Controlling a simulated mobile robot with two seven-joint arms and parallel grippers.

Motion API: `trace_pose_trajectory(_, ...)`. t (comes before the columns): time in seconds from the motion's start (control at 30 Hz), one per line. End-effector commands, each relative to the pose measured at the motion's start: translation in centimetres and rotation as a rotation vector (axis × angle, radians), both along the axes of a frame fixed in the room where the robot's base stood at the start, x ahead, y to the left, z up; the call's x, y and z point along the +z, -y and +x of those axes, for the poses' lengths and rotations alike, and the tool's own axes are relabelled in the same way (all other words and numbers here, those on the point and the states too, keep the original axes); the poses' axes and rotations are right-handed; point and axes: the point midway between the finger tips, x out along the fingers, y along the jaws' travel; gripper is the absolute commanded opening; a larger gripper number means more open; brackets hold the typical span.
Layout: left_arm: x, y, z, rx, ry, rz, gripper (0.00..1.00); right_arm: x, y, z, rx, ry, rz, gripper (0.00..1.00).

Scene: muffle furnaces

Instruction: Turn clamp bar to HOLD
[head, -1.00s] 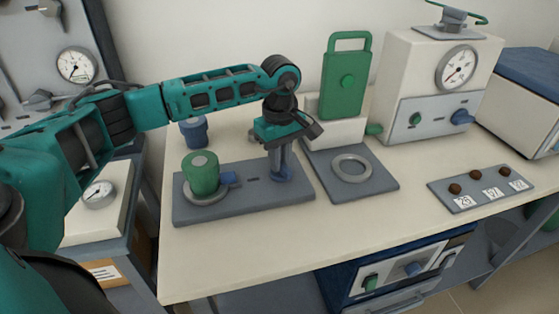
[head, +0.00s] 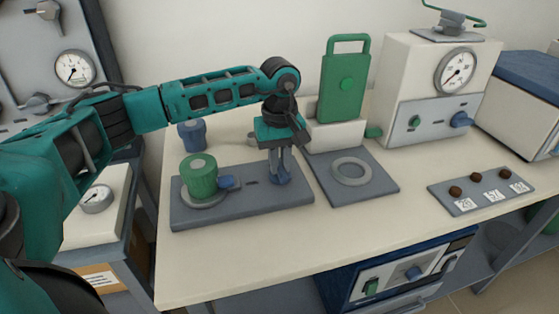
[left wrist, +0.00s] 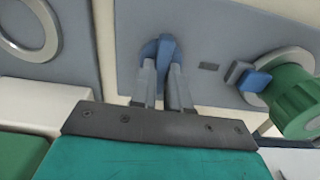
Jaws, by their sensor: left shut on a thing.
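The grey clamp base plate (head: 240,207) lies on the bench. A green ribbed cap (head: 199,176) stands in a metal ring at its left end, with a small blue block (head: 227,183) beside it. My left gripper (head: 281,175) points down over the right end of the plate. In the left wrist view its two fingers (left wrist: 164,90) are shut on the blue clamp bar (left wrist: 166,52), which rises from a round blue base. The fingers hide part of the bar. The HOLD marking cannot be read. My right gripper is not in view.
A grey plate with a metal ring (head: 352,172) and a green handled panel (head: 344,85) stand close to the right of my gripper. A dark blue jar (head: 193,134) is behind the clamp plate. The front of the bench is clear.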

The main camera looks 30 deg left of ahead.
Motion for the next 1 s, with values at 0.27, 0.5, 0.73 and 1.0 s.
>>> trace_pose_trajectory(0.27, 0.1, 0.0, 0.0, -0.003, 0.002, -0.001, 0.31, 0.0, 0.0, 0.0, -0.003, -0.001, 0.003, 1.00)
trace_pose_trajectory(0.5, 0.0, 0.0, 0.0, -0.001, 0.001, -0.001, 0.41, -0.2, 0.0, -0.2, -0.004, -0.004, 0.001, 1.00)
trace_pose_trajectory(0.73, 1.0, 0.0, 0.1, -0.001, 0.002, -0.001, 0.41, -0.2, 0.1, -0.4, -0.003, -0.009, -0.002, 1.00)
trace_pose_trajectory(1.0, 6.5, 0.0, 0.1, -0.002, 0.005, 0.000, 0.41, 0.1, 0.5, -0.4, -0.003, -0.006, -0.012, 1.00)
